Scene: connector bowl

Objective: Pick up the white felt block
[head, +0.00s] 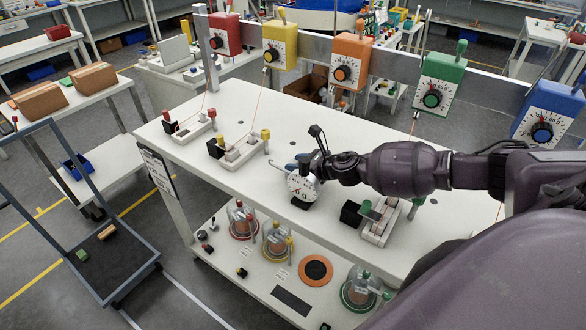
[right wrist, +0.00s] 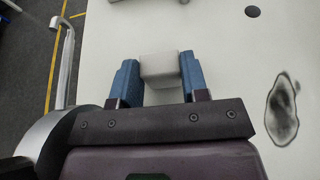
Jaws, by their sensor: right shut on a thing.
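The white felt block (right wrist: 160,67) sits between the two blue fingers of my right gripper (right wrist: 161,82) in the right wrist view. The fingers are shut on its left and right sides. White tabletop shows behind it; I cannot tell whether the block touches it. In the head view my right gripper (head: 296,164) is over the middle of the white table (head: 262,112), close behind a round white dial gauge (head: 302,186). I cannot make out the block clearly there. My left gripper is not in view.
Red, yellow, orange, green and blue timer boxes hang on a rail behind the table. Small fixtures (head: 238,150) stand at the table's left, and another (head: 380,220) stands at the front right. A lower shelf holds several round jars. A dark oval patch (right wrist: 282,108) lies right of the gripper.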

